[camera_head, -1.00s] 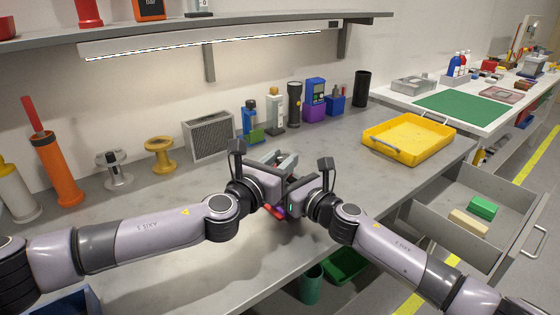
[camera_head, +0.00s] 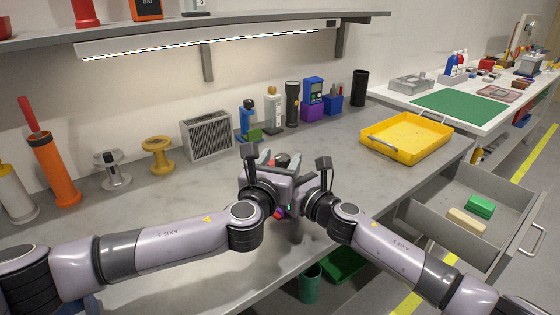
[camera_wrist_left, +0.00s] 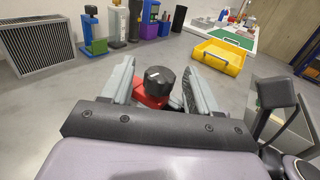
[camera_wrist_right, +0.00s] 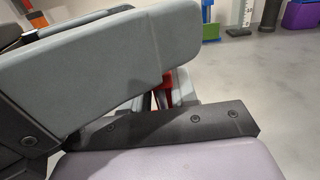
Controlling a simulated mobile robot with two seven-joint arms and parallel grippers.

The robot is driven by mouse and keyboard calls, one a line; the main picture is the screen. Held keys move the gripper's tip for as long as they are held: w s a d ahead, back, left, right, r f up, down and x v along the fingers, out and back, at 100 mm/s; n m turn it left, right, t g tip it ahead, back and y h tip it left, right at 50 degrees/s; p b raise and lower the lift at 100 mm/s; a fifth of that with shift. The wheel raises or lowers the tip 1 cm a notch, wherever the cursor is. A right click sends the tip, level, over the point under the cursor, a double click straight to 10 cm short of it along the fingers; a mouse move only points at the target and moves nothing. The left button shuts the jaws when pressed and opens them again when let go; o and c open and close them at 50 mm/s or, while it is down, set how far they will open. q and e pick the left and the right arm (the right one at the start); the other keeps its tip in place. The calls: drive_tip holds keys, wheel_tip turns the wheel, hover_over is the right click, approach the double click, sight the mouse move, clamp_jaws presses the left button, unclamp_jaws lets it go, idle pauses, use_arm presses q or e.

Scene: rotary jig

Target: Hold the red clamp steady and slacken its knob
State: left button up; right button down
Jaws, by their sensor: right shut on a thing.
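The red clamp (camera_wrist_left: 150,97) with its black knob (camera_wrist_left: 158,79) stands between the spread fingers of my left gripper (camera_wrist_left: 160,85) in the left wrist view. Gaps show on both sides of the knob, so this gripper is open around it. In the head view the dark knob (camera_head: 282,160) shows just beyond my left gripper (camera_head: 268,158). My right gripper (camera_wrist_right: 166,95) is shut on the red clamp (camera_wrist_right: 168,88), of which only a narrow strip shows in the right wrist view. Its fingertips are hidden behind the left gripper in the head view.
A yellow tray (camera_head: 369,151) stands to the right on the grey bench (camera_head: 345,165). A grey vented box (camera_head: 206,135), a spool (camera_head: 158,155) and several tools line the back. An open drawer (camera_head: 450,234) is at the right. The bench's left front is mostly clear.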

use_arm(q)
drive_tip(key=v, duration=1.2)
drive_tip(key=shift+d+r, duration=0.1)
idle(0.4)
